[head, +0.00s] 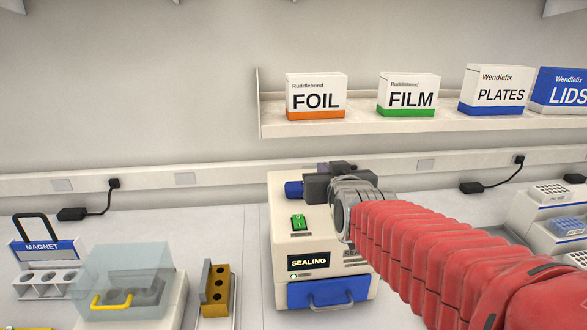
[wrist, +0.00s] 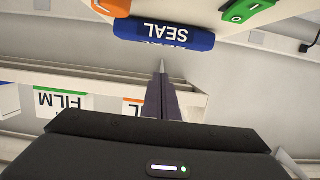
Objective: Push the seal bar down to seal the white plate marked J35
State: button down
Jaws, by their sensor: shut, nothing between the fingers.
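The sealer (head: 277,225) is a white box on the bench, its display reading SEALING. Its blue seal bar (head: 293,190) shows at the top, left of my gripper. In the wrist view, which is upside down, the bar (wrist: 165,33) carries the word SEAL. My gripper (head: 322,167) is shut and empty over the top of the sealer, partly hiding it. In the wrist view the closed fingertips (wrist: 162,68) appear close to the bar, with a small gap in the picture. The blue drawer front (head: 328,290) is closed. The plate marked J35 is not visible.
A green switch (head: 299,222) is on the sealer's top. Left stand a magnet rack (head: 45,262), a clear-lidded device (head: 125,265) and a yellow tube block (head: 216,290). Boxes sit on the shelf (head: 330,126) behind. Tip racks (head: 547,197) are at the right.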

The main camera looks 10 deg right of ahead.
jog(key=v, duration=0.7)
jog(key=shift+s, duration=0.15)
jog(key=shift+a, duration=0.15)
dwell(0.3)
jog(key=s+a+f+g, duration=0.1)
jog(key=s+f, duration=0.1)
jog(key=f, duration=0.1)
jog(key=s+a+f+g, duration=0.1)
jog(key=s+f+g, duration=0.1)
jog(key=s+f, duration=0.1)
jog(key=s+a+f+g+y, duration=0.1)
jog(key=s+f, duration=0.1)
jog(key=f, duration=0.1)
jog(key=shift+s+n, duration=0.4)
jog(key=s+f+g, duration=0.5)
jog(key=s+f, duration=0.2)
jog(key=s, duration=0.5)
jog(key=shift+f+g, duration=0.3)
jog(key=shift+f, duration=0.1)
jog(key=shift+s, duration=0.1)
